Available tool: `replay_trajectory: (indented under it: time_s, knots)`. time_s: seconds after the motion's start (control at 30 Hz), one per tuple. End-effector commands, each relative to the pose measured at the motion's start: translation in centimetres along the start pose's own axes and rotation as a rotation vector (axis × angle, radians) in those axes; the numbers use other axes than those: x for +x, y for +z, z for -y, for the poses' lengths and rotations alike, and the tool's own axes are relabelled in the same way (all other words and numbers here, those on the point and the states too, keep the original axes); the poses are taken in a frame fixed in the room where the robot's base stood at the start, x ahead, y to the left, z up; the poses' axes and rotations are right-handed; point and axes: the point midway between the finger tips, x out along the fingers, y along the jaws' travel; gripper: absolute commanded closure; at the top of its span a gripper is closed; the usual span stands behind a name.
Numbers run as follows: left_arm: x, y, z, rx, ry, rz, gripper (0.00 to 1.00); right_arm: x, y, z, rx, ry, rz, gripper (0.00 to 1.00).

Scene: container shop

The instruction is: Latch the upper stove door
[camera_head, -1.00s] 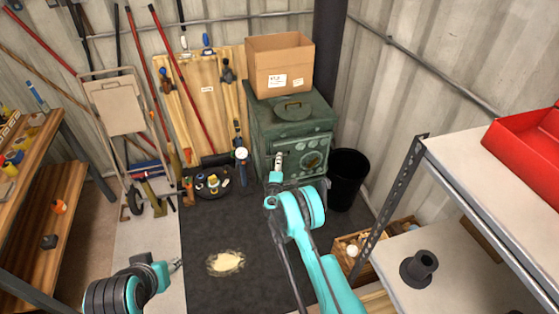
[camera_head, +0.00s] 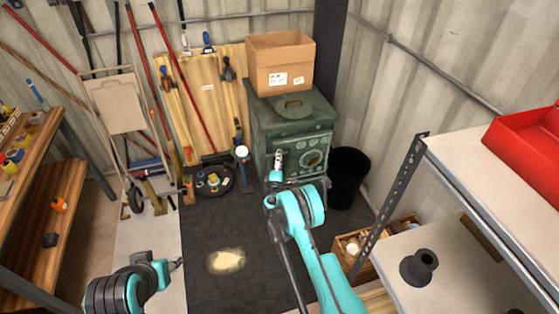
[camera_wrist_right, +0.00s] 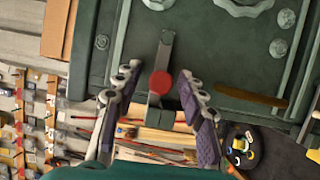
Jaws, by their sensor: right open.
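The green stove (camera_head: 262,121) stands against the back wall. Its upper door, with round fittings, fills the top of the right wrist view (camera_wrist_right: 215,50). A grey latch lever (camera_wrist_right: 166,52) with a red round knob (camera_wrist_right: 160,84) projects at the door's edge. My right gripper (camera_head: 279,158) is in front of the stove and covers the latch in the head view. In the right wrist view my right gripper (camera_wrist_right: 151,110) is open, with a finger on each side of the knob and visible gaps. My left gripper (camera_head: 177,264) is low at left, away from the stove, too small to read.
A cardboard box (camera_head: 280,65) sits on the stove. A black bin (camera_head: 347,178) stands close on its right. Tools and a black round tray (camera_head: 214,187) are on its left. A metal shelf (camera_head: 480,170) stands at right. The dark floor mat (camera_head: 205,285) is mostly clear.

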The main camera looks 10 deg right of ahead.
Motion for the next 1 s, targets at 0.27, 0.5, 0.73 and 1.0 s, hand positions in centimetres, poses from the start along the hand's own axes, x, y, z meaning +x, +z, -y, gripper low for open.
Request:
replay_trajectory:
  time_s: [0.27, 0.5, 0.73, 1.0]
  knots:
    - [0.0, 0.0, 0.0, 0.0, 0.0, 0.0, 0.6, 0.0, 0.1, -4.2, 0.0, 0.0, 0.0, 0.59]
    - [0.0, 0.0, 0.0, 0.0, 0.0, 0.0, 0.6, 0.0, 0.1, -8.5, -0.003, 0.001, 0.0, 0.56]
    - [-0.1, 0.0, 0.0, 0.0, 0.0, 0.0, 0.6, 0.1, 0.3, -10.1, -0.005, 0.002, 0.003, 0.59]
    - [0.0, 0.0, 0.0, 0.0, 0.0, 0.0, 0.6, 0.1, 0.3, -10.1, -0.004, 0.001, 0.004, 0.59]
